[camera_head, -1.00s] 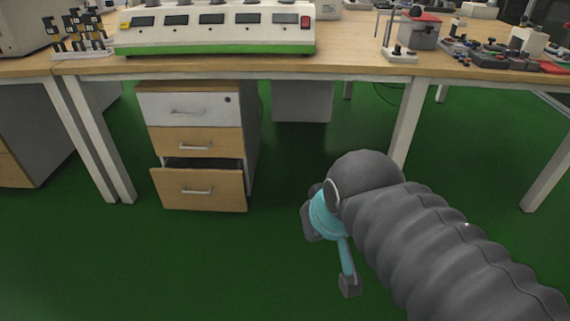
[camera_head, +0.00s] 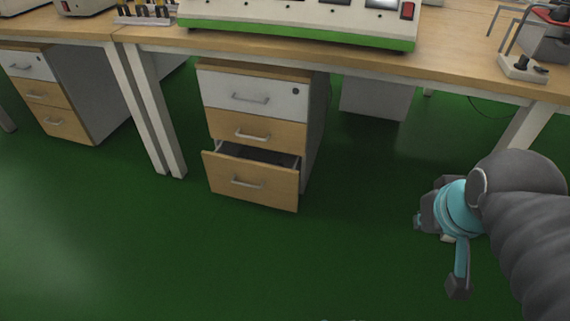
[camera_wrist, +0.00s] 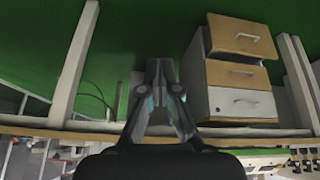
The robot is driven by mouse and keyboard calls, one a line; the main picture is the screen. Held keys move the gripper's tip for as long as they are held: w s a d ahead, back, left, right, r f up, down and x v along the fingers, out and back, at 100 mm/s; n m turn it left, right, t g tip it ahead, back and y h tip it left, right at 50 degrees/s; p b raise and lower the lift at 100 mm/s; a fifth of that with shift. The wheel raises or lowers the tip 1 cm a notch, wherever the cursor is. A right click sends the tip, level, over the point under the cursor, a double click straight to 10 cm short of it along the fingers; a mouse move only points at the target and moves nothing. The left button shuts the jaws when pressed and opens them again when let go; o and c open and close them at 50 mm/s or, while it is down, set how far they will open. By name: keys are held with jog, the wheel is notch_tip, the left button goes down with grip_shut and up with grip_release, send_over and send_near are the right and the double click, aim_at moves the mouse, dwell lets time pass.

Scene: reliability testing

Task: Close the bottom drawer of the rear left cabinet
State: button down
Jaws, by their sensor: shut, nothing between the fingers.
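A cabinet (camera_head: 316,125) stands under the desk, with a white top drawer and two wooden lower drawers. Its bottom drawer (camera_head: 250,183) is pulled partway out, with a dark gap above its front. The upper two drawers are shut. In the wrist view, which is upside down, the bottom drawer (camera_wrist: 242,37) shows at upper right, beside the fingers. My gripper (camera_head: 428,220) is to the right of the drawer, apart from it, over the green floor. In the wrist view my gripper (camera_wrist: 159,66) is shut and empty.
Another cabinet (camera_head: 92,85) with shut drawers stands at the left. White desk legs (camera_head: 148,105) stand between the cabinets, and another leg (camera_head: 528,128) is behind my arm. The green floor (camera_head: 150,250) in front of the drawer is clear.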

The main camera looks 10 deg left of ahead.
jog(key=w+a+f+n, duration=0.2)
jog(key=w+a+n, duration=0.35)
jog(key=w, duration=0.25)
jog(key=w+a+f+n+g, duration=0.1)
jog(key=w+a+f+n, duration=0.1)
jog(key=w+a+n, duration=0.4)
jog(key=w+a+f+n, duration=0.2)
jog(key=w+f+n, duration=0.1)
jog(key=w+n, duration=0.5)
jog(key=w+a+f+n, duration=0.7)
jog(key=w+a+f, duration=0.15)
jog(key=a, duration=0.25)
jog(key=n+b, duration=0.2)
jog(key=n, duration=0.6)
send_near(284, 178)
notch_tip(284, 178, down, 3)
jog(key=s, duration=0.3)
jog(key=shift+m, duration=0.35)
jog(key=shift+w+a+f+p, duration=0.1)
jog(key=shift+w+f+p, duration=0.1)
jog(key=shift+w, duration=0.95)
jog(key=shift+w+f+p, duration=0.1)
jog(key=shift+w+p, duration=0.1)
jog(key=shift+w, duration=0.95)
